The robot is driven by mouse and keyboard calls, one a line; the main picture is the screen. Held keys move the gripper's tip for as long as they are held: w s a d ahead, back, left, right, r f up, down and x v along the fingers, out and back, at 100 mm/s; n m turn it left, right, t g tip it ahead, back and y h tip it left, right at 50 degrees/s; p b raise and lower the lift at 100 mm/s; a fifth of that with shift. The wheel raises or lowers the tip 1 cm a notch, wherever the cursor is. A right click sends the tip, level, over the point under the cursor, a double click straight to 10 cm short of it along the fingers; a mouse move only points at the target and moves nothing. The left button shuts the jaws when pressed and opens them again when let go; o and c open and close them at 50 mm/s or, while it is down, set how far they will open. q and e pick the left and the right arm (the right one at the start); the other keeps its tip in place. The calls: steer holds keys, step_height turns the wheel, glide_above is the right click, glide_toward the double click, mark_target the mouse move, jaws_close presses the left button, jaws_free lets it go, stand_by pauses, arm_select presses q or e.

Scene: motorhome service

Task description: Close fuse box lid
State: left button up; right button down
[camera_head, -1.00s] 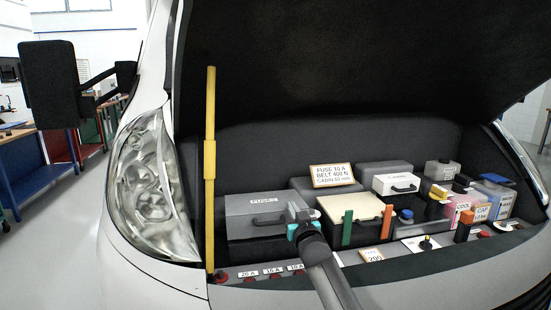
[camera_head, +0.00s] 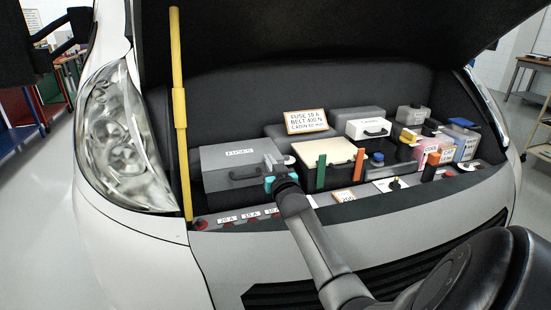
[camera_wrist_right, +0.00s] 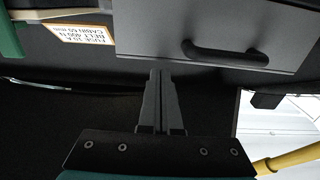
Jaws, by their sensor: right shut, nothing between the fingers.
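The fuse box (camera_head: 218,201) is a dark box at the left of the engine bay. Its grey lid (camera_head: 222,163) carries a FUSES label and a black handle, and looks laid down over the box. I cannot tell whether a small gap is left. My right gripper (camera_head: 279,166) is shut and empty at the lid's right front corner. In the right wrist view, its closed fingertips (camera_wrist_right: 160,74) point at the edge of the grey lid (camera_wrist_right: 160,45), close to it; contact is unclear. The black handle (camera_wrist_right: 225,55) is beyond the fingers to the right. My left gripper is out of view.
A cream-topped box (camera_head: 328,151) with green and orange clips stands just right of the fuse box. A yellow prop rod (camera_head: 179,120) stands at the left. A sign (camera_head: 307,121) and several bottles are behind and right. The raised hood (camera_head: 330,45) hangs above.

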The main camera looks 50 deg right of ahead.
steer(key=p+v, duration=0.2)
steer(key=v, duration=1.1)
steer(key=shift+s, duration=0.2)
steer(key=shift+a, duration=0.1)
